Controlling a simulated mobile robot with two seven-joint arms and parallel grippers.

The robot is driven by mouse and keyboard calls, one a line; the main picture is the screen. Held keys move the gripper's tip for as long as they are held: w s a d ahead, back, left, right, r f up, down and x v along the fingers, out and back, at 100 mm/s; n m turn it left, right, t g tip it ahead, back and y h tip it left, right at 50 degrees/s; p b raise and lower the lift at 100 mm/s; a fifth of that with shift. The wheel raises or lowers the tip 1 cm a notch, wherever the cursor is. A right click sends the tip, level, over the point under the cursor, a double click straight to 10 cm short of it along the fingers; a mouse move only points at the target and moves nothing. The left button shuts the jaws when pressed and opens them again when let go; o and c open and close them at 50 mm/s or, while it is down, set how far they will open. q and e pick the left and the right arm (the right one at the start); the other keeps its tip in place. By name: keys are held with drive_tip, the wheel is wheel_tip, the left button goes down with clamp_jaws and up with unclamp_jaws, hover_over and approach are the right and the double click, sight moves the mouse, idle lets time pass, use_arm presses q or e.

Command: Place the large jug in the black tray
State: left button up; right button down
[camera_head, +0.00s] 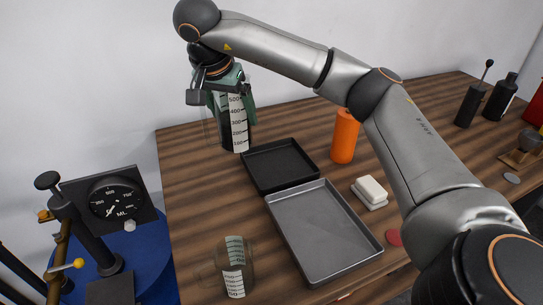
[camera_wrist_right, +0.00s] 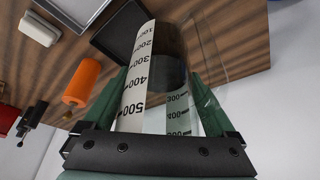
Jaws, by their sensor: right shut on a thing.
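The large jug (camera_head: 238,124) is clear, with a white measuring scale up to 500 and a dark lower part. It is upright at the back left of the table, just behind and left of the black tray (camera_head: 262,182). My right gripper (camera_head: 234,88) is shut on the jug near its top, with green fingers on both sides. The wrist view shows the jug (camera_wrist_right: 136,84) between these fingers. I cannot tell whether its base touches the table. The black tray is empty. My left gripper is not in view.
A grey tray (camera_head: 318,236) adjoins the black tray in front. A smaller clear jug (camera_head: 234,268) stands at front left. An orange bottle (camera_head: 344,136) and white blocks (camera_head: 370,192) stand right of the trays. A gauge marked ML (camera_head: 115,200) is left of the table.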

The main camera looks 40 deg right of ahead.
drive_tip(key=shift+w+d, duration=0.1)
drive_tip(key=shift+d, duration=0.2)
drive_tip(key=d+f+b, duration=0.1)
drive_tip(key=d+f, duration=0.3)
drive_tip(key=d+f+b, duration=0.1)
drive_tip(key=d+f, duration=0.3)
drive_tip(key=d, duration=0.1)
drive_tip(key=s+d+f+b, duration=0.1)
drive_tip(key=d+f, duration=0.3)
drive_tip(key=shift+d+b, duration=0.25)
drive_tip(key=shift+b, duration=0.05)
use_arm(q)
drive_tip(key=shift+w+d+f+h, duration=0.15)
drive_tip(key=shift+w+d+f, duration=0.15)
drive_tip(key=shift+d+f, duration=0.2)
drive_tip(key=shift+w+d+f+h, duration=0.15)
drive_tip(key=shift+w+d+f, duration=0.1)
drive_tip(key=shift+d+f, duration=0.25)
use_arm(e)
drive_tip(key=shift+f, duration=0.35)
unclamp_jaws()
drive_tip(key=shift+f, duration=0.2)
